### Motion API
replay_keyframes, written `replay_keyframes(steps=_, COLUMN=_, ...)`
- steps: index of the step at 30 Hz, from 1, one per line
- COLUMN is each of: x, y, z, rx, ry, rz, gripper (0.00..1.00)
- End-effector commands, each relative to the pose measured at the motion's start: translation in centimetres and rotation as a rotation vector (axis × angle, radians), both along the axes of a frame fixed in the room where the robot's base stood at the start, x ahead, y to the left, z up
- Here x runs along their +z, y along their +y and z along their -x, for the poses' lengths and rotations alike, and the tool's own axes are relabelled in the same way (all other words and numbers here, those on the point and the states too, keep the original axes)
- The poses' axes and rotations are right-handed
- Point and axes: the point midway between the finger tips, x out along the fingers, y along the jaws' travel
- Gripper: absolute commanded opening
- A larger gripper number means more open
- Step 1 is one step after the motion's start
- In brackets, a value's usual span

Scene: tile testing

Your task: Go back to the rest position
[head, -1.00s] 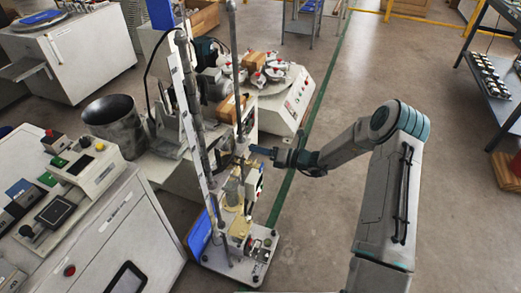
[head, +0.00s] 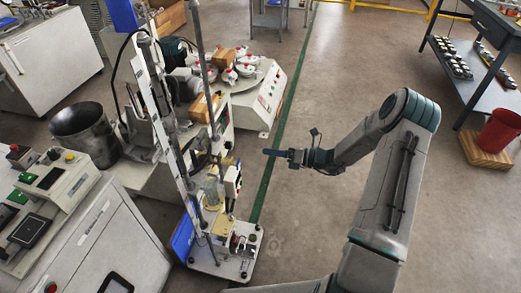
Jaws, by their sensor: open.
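My gripper (head: 268,152) is at the end of my folded arm, in the middle of the head view.
A white machine (head: 265,100) with a round top stands behind the stand. A dark metal pot (head: 85,130) and a control panel (head: 50,175) are at left. A shelf table (head: 490,40) and a red bin (head: 500,130) are at right. Floor around my arm is clear.

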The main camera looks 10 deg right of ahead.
Motion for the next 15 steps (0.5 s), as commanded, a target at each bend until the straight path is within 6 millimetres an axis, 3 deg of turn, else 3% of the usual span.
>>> replay_keyframes(steps=15, x=0.05, y=-0.59, z=0.25, rx=0.001, ry=0.000, rz=-0.001, gripper=0.48)
